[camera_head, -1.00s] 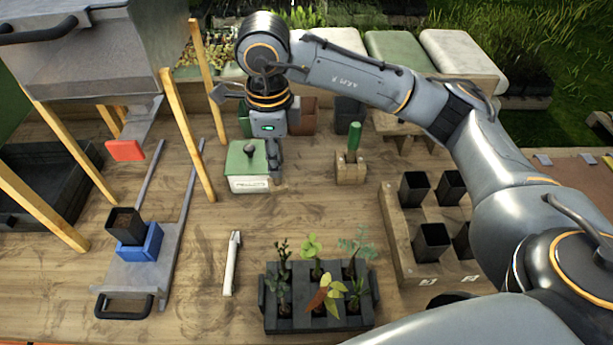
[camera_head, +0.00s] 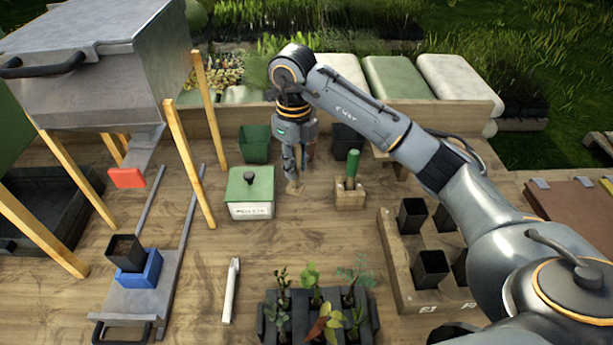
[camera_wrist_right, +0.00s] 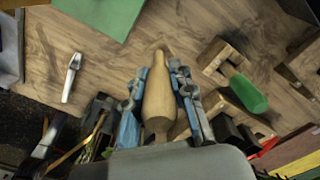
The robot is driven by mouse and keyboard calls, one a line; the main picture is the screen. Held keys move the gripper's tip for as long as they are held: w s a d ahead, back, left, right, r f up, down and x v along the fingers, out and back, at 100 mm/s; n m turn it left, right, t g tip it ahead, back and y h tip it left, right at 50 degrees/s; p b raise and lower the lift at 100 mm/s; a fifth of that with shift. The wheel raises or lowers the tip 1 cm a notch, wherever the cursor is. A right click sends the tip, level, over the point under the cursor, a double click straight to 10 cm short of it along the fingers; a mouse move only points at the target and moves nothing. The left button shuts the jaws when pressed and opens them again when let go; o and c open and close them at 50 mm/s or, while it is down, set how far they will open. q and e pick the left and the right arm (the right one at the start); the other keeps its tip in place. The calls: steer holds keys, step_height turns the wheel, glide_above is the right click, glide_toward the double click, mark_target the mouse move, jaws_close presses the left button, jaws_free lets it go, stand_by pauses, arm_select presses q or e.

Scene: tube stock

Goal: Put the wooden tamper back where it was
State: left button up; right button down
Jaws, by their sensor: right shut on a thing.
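My right gripper (camera_head: 295,172) is shut on the wooden tamper (camera_wrist_right: 158,95), a pale turned piece that stands between the two fingers in the right wrist view. In the head view the fingers mostly hide the tamper, and only its pale lower end (camera_head: 294,188) shows below them. The gripper points down over the bench, between the green-lidded white box (camera_head: 250,211) and a wooden block (camera_head: 349,201) with a green-handled tool (camera_head: 352,166) in it. I cannot tell whether the tamper touches the bench. My left gripper is not in view.
A green pot (camera_head: 255,143) and a dark pot (camera_head: 347,140) stand behind. A wooden rack (camera_head: 398,258) of black pots is at right, a seedling tray (camera_head: 300,325) in front. A white tool (camera_head: 231,290) lies at front left. Bare bench lies in front of the gripper.

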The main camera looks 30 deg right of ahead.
mark_target(296, 188)
steer(key=d+f+p, duration=0.1)
steer(key=f, duration=0.1)
steer(key=w+d+f+p, duration=0.1)
steer(key=f, duration=0.2)
steer(key=w+d+f+p, duration=0.1)
steer(key=f, duration=0.2)
steer(key=shift+d, duration=0.35)
steer(key=shift+f, duration=0.25)
steer(key=shift+f, duration=0.1)
steer(key=shift+f, duration=0.15)
steer(key=c, duration=1.1)
jaws_free()
steer(key=shift+c, duration=0.2)
